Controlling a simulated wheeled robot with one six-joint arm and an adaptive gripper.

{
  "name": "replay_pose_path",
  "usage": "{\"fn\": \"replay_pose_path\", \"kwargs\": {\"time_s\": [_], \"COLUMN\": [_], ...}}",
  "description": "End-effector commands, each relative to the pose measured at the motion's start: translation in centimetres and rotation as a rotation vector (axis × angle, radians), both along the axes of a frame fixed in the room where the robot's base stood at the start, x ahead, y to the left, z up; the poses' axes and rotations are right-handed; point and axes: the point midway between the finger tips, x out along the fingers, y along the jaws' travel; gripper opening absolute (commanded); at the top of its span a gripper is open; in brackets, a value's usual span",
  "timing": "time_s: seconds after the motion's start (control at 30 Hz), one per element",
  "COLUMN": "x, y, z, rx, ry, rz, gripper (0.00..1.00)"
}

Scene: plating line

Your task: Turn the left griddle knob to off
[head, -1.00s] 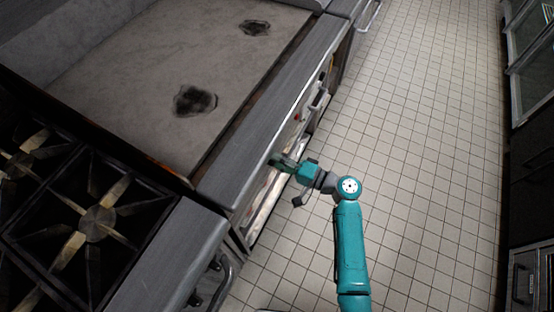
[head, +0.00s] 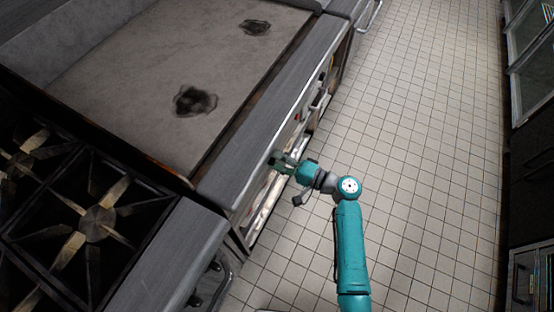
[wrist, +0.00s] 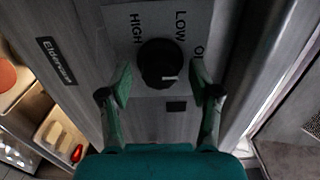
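The black griddle knob (wrist: 159,64) sits on a grey panel in the wrist view, below the printed words HIGH and LOW and a partly hidden third label. Its white mark points to the right. My gripper (wrist: 162,85) is open, with one green finger on each side of the knob and apart from it. In the head view, my gripper (head: 280,162) is at the front face of the griddle (head: 140,70), under its front ledge, and the knob is hidden there.
A burner range (head: 95,222) with black grates stands to the left of the griddle. A tiled floor (head: 420,150) is open to the right. Dark cabinets (head: 535,180) line the right edge.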

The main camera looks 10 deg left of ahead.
Motion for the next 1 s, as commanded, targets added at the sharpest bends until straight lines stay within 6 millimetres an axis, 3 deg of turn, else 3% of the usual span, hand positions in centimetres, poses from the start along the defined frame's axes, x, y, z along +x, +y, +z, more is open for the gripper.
{"fn": "replay_pose_path", "kwargs": {"time_s": [0.27, 0.7, 1.0], "x": [-0.4, -3.1, -4.0], "y": [-1.1, -8.8, -11.2], "z": [0.0, 0.0, 0.0], "rx": [0.0, 0.0, 0.0], "ry": [0.0, 0.0, 0.0], "rz": [-0.002, -0.004, 0.0], "gripper": [0.63, 0.63, 0.63]}}
